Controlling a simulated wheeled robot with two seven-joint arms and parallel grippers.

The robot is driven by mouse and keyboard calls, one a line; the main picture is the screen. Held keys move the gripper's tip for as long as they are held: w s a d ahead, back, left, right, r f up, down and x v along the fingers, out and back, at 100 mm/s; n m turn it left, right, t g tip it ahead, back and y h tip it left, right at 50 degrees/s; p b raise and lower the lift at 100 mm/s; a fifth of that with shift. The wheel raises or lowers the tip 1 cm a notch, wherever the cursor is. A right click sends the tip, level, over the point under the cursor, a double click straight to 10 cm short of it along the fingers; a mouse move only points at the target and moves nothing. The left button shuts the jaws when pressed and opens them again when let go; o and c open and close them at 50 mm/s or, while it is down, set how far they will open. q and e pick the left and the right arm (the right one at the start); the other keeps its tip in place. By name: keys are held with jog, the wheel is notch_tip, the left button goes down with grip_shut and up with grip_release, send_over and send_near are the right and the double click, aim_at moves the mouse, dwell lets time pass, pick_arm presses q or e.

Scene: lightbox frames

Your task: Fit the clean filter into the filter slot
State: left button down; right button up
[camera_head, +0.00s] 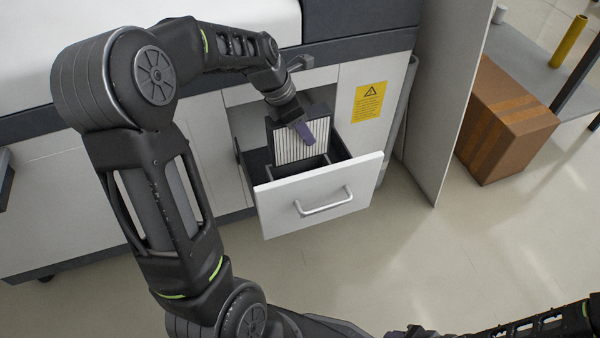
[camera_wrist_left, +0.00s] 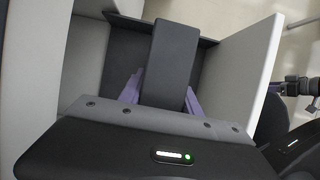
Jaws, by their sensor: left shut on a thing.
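The clean filter (camera_head: 292,150), a white pleated panel in a dark frame, stands roughly upright over the open drawer (camera_head: 325,196). My left gripper (camera_head: 304,132) is shut on its upper part. In the left wrist view, the purple fingers of my left gripper (camera_wrist_left: 160,92) lie on either side of the filter's dark frame (camera_wrist_left: 170,55). The filter slot is not clearly visible; the filter and gripper hide part of the drawer's inside. I cannot tell whether the filter's lower edge touches anything. My right gripper (camera_head: 408,333) shows only partly at the bottom edge.
The drawer sticks out of a white cabinet (camera_head: 205,140) with a yellow warning label (camera_head: 369,102). A grey upright panel (camera_head: 445,95) stands to the right. Beyond it are a cardboard box (camera_head: 508,122) and a table (camera_head: 545,75). The floor before the drawer is clear.

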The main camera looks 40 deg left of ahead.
aim_at(303, 155)
pick_arm(q)
jog(key=shift+f+b, duration=0.8)
jog(key=shift+f, duration=1.5)
notch_tip(303, 155, down, 4)
jog(key=shift+f+b, duration=0.2)
jog(key=shift+b, duration=0.85)
jog(key=shift+f, duration=0.3)
jog(key=shift+f, duration=0.2)
jog(key=c, duration=0.8)
grip_release()
jog(key=shift+c, duration=0.2)
jog(key=shift+r, duration=0.15)
